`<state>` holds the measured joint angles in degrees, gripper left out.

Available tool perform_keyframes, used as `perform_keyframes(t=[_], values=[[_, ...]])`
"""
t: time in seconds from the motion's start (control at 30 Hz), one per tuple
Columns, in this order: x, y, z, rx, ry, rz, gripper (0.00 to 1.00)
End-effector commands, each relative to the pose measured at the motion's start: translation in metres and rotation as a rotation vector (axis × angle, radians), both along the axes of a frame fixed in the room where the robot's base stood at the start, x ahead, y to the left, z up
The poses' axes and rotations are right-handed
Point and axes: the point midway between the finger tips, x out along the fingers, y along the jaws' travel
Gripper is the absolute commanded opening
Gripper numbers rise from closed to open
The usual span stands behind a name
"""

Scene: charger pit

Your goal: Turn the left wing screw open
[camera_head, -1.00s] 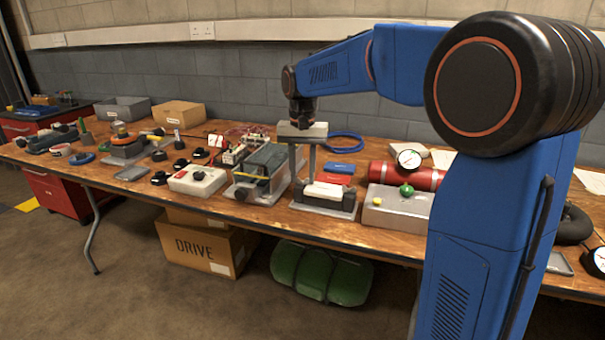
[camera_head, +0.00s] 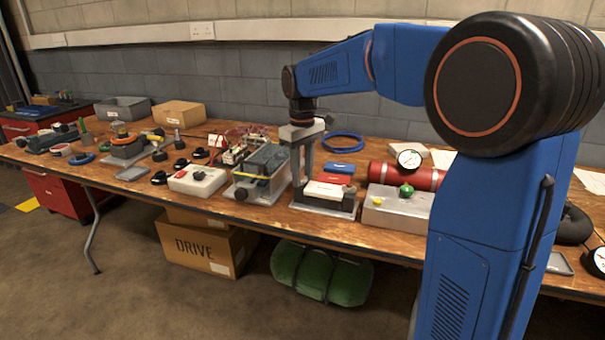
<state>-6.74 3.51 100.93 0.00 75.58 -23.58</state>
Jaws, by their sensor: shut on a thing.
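My gripper (camera_head: 302,182) points straight down at the left end of a grey fixture (camera_head: 326,210) on the wooden bench. The fixture carries a white bar (camera_head: 325,190) across its top. My gripper's fingers are turned nearly edge-on to this view and are shut low at the left end of the bar. The left wing screw is hidden between or behind the fingertips, so its angle does not show. The right end of the fixture is free of my gripper.
A grey motor-like unit (camera_head: 262,172) stands close left of my gripper. Right of the fixture are a metal box (camera_head: 395,208) with a green knob and a red cylinder (camera_head: 428,177). A blue cable coil (camera_head: 342,141) lies behind. Several small parts crowd the bench further left.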

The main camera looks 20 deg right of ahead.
Motion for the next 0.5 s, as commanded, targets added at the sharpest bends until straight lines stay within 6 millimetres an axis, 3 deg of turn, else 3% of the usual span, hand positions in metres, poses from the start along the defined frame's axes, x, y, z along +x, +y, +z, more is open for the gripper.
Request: perform_keyframes(t=[0.5], values=[[0.0002,-0.0001,0.0006,0.0,-0.001,0.354,0.09]])
